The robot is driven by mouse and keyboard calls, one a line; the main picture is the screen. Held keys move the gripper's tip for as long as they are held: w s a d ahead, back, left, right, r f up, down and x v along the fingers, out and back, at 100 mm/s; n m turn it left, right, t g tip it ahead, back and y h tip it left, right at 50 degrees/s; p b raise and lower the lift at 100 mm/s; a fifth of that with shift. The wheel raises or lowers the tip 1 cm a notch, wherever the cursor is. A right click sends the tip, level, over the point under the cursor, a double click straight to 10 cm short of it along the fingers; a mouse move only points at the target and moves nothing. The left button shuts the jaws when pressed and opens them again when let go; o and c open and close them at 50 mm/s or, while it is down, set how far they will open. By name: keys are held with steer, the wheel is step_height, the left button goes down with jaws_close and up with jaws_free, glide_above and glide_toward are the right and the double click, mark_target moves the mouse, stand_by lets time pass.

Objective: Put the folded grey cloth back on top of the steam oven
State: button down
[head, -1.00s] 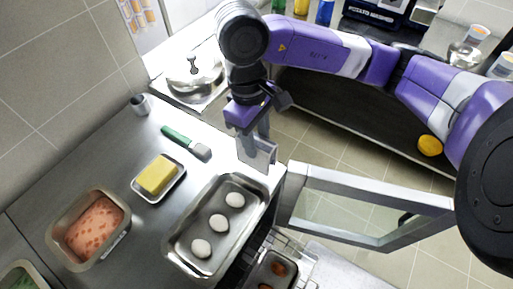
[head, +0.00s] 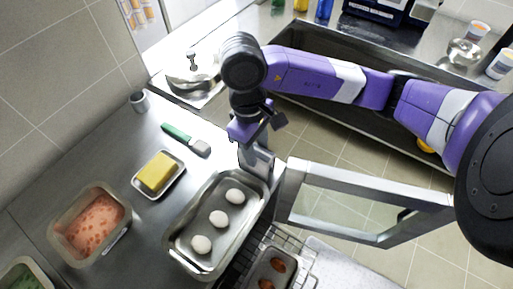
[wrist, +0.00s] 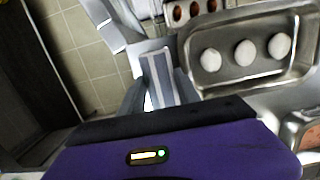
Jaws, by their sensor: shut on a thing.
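My gripper (head: 252,146) is shut on the folded grey cloth (head: 258,164), pointing down at the right edge of the steel top. In the wrist view the cloth (wrist: 158,78) shows pale stripes between the two fingers. The steam oven's steel top (head: 150,225) lies to the left and below, and its glazed door (head: 365,207) stands open to the right. The cloth is just beyond the far right corner of the egg tray (head: 180,258). I cannot tell whether the cloth touches the top.
Three eggs lie in the egg tray. A butter dish (head: 160,184), a green-handled brush (head: 178,133), a grey cup (head: 140,101) and a pink-filled container (head: 88,228) also stand on the top. A rack with a tray of brown items (head: 270,270) sticks out below. Tiled floor shows at right.

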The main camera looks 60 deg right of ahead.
steer(key=c, duration=0.9)
jaws_free()
steer(key=shift+o, duration=0.2)
